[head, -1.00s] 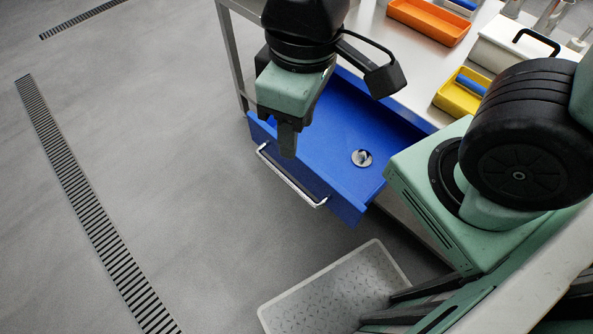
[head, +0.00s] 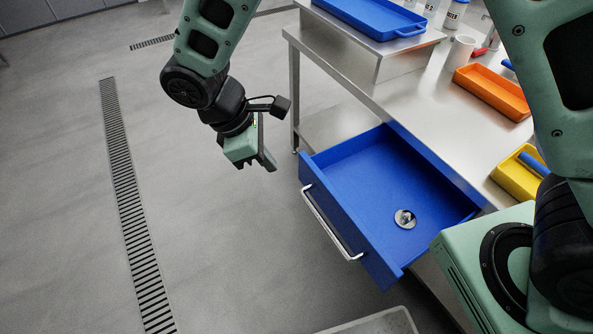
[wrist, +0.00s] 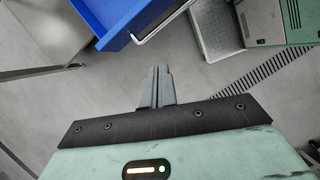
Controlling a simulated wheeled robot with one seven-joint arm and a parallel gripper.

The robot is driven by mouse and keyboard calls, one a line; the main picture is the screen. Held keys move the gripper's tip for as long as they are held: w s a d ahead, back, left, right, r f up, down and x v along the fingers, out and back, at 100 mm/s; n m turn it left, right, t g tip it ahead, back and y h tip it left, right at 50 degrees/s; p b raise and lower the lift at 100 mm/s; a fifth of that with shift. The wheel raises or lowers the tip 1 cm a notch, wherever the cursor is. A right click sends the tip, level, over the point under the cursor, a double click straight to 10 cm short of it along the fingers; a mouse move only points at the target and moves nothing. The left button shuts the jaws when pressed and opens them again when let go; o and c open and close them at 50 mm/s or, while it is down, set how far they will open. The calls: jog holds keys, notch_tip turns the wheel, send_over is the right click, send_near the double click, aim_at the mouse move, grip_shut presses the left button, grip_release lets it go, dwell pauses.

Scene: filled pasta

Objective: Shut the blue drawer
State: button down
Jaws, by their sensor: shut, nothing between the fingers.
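The blue drawer (head: 350,185) is pulled open from under the steel table, with a silver bar handle (head: 330,222) on its front. A small round metal item (head: 405,218) lies inside on the drawer floor. My gripper (head: 268,163) is shut and empty, in front of the drawer's front panel and left of it in the head view, apart from it. In the wrist view the shut fingers (wrist: 158,80) point toward the drawer, whose blue corner (wrist: 120,25) shows at the top with part of the handle (wrist: 160,22).
The steel table (head: 430,100) carries a blue tray (head: 375,15), an orange tray (head: 492,90) and a yellow tray (head: 518,178). A pale grey bin (head: 385,324) is on the floor below the drawer. The floor left of the drawer is clear, with drain grates.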

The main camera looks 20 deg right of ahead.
jog(key=w+a+f+n+t+h, duration=0.25)
jog(key=w+f+n+h, duration=0.35)
jog(key=f, duration=0.6)
jog(key=y+p, duration=0.2)
send_near(305, 172)
notch_tip(305, 172, down, 4)
jog(key=d, duration=0.1)
jog(key=d+p, duration=0.1)
jog(key=shift+w+d+f+m+t, duration=0.1)
jog(key=shift+d+f+m+t, duration=0.05)
jog(key=shift+d+m+t, duration=0.25)
jog(key=shift+w+d+f, duration=0.1)
jog(key=shift+w+d, duration=0.05)
jog(key=shift+d, duration=0.4)
